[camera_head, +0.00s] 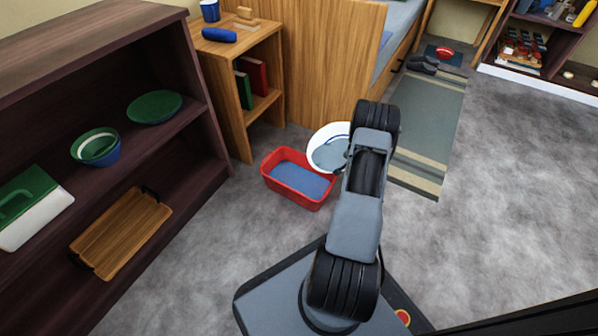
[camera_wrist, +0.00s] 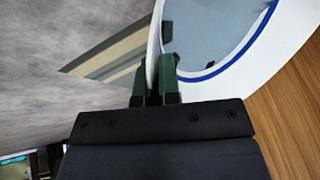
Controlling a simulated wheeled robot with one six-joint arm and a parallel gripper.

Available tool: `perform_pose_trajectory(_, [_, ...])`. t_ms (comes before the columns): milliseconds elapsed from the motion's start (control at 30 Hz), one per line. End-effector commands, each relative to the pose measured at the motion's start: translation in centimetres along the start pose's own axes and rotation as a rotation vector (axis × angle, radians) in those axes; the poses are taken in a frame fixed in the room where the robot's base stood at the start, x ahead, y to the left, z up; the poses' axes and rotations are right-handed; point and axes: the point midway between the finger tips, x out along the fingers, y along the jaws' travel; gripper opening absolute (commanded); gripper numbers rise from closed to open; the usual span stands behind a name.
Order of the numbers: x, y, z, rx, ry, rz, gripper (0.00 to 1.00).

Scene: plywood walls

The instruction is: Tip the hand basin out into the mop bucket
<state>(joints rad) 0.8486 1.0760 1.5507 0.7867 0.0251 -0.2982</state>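The hand basin (camera_head: 318,139) is white with a blue line inside its rim and holds a grey-blue surface that looks like water. It is beside and partly over the back right of the red mop bucket (camera_head: 268,173), which stands on the floor with a blue surface inside. In the wrist view the basin (camera_wrist: 287,52) fills the upper right. My gripper (camera_wrist: 158,84) is shut on the basin's wall, a finger on each side. In the head view my arm hides most of the gripper and the basin's right side. I cannot tell how far the basin is tilted.
A dark shelf (camera_head: 205,137) with dishes and a tray stands at left. A wooden side shelf (camera_head: 233,136) and the bed's wooden end (camera_head: 325,65) are behind the bucket. A striped rug (camera_head: 432,115) lies at right. Floor in front of the bucket is clear.

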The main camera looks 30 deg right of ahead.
Motion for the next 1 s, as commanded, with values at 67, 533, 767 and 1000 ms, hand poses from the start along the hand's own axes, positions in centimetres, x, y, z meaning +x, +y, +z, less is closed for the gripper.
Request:
perform_pose_trajectory(67, [-0.3, -0.3, 0.0, -0.004, 0.01, 0.002, 0.0])
perform_pose_trajectory(533, [-1.4, -1.2, 0.5, -0.03, 0.063, 0.027, 0.0])
perform_pose_trajectory(767, [-2.0, -1.6, 0.7, -0.043, 0.089, 0.04, 0.0])
perform_pose_trajectory(1000, [-2.4, -1.9, 1.0, -0.054, 0.11, 0.051, 0.0])
